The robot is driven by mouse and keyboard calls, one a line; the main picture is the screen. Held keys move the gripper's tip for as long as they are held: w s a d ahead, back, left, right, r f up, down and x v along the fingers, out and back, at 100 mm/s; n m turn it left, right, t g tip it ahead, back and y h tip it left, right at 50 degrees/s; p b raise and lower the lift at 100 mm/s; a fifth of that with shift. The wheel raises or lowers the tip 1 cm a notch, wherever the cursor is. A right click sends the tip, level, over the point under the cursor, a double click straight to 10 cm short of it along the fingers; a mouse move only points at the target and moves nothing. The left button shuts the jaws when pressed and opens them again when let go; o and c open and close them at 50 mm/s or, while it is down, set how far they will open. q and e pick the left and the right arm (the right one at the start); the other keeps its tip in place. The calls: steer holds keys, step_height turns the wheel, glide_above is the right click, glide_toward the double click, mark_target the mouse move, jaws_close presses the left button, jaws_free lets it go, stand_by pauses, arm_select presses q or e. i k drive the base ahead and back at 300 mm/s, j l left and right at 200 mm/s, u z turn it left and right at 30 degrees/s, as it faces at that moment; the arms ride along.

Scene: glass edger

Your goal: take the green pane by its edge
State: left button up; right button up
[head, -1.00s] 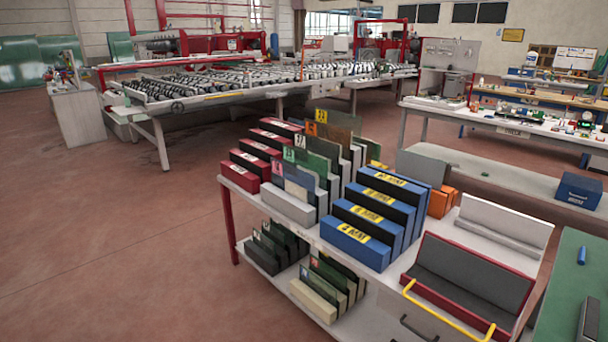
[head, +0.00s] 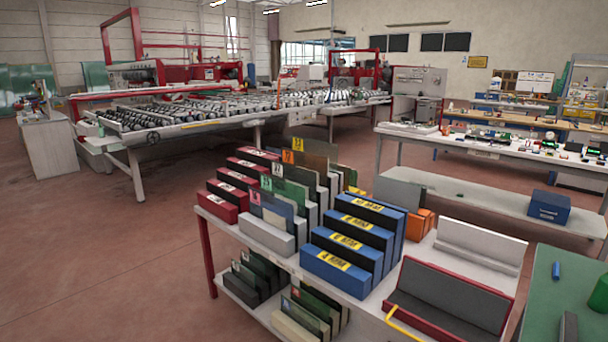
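Several upright panes stand in a slotted rack on the top of a cart (head: 372,297), each with a coloured tag at its upper left corner. A green pane (head: 288,193) with a green tag stands behind a blue-grey pane (head: 272,209) with a pink tag. A darker green pane (head: 300,178) with a white tag stands behind it, then a brown one (head: 314,162) and a grey-green one (head: 322,149). Upper edges show; lower parts are hidden by the slots and by panes in front. Neither of my grippers is in view.
Red blocks (head: 228,192) flank the panes on the left, blue blocks (head: 336,268) on the right. A padded red tray (head: 447,300) and a green table (head: 575,290) lie further right. Smaller panes stand on the lower shelf. Floor left of the cart is clear.

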mark_target(291, 193)
steer(key=i+j+z, duration=0.4)
steer(key=i+j, duration=0.35)
steer(key=i, duration=0.3)
steer(key=i+j+z, duration=0.45)
steer(key=i+j, duration=0.45)
steer(key=j, duration=0.15)
